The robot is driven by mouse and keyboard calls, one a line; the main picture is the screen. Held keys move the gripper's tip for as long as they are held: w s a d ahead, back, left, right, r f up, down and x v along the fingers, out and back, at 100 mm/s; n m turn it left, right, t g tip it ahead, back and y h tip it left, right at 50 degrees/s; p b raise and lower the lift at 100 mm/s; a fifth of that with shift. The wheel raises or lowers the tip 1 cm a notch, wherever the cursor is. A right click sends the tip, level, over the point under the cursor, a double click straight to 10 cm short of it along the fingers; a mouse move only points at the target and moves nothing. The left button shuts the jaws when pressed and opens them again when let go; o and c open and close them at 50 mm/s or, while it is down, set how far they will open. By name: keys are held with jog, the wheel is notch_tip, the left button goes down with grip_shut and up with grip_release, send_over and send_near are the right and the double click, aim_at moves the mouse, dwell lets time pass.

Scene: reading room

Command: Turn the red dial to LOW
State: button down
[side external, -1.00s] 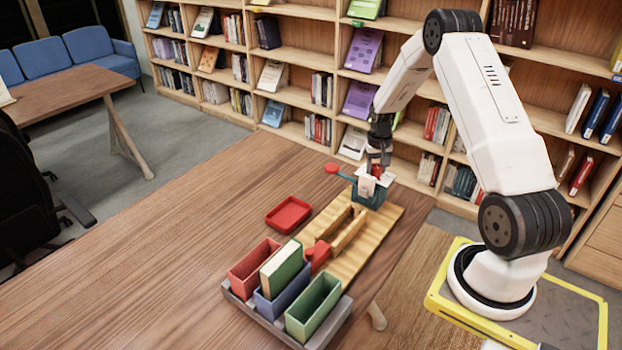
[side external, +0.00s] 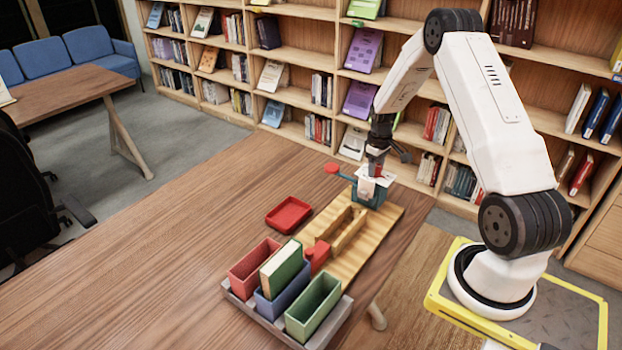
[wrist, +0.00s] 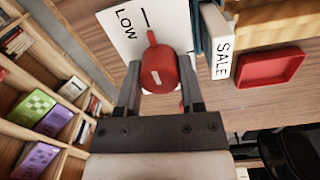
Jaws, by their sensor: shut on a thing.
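The red dial (wrist: 158,70) sits on a white plate (wrist: 118,28) marked LOW in the wrist view. A pale line shows on the dial, and its narrow end points up in that view, near a black tick beside LOW. My gripper (wrist: 160,82) has a finger on each side of the dial and is shut on it. In the side view my gripper (side external: 376,168) is over the teal box (side external: 368,197) that carries the plate, and the dial is mostly hidden.
A red tray (side external: 289,214) lies on the table. Red, blue and green bins (side external: 314,305) stand in front, a green book (side external: 281,267) in one. A wooden board (side external: 365,247) holds the teal box. The table's left is clear.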

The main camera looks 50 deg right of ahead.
dwell(0.3)
jog(key=shift+c, duration=1.1)
grip_release()
jog(key=shift+r, duration=0.15)
jog(key=shift+a+r, duration=0.1)
jog(key=shift+r, duration=3.65)
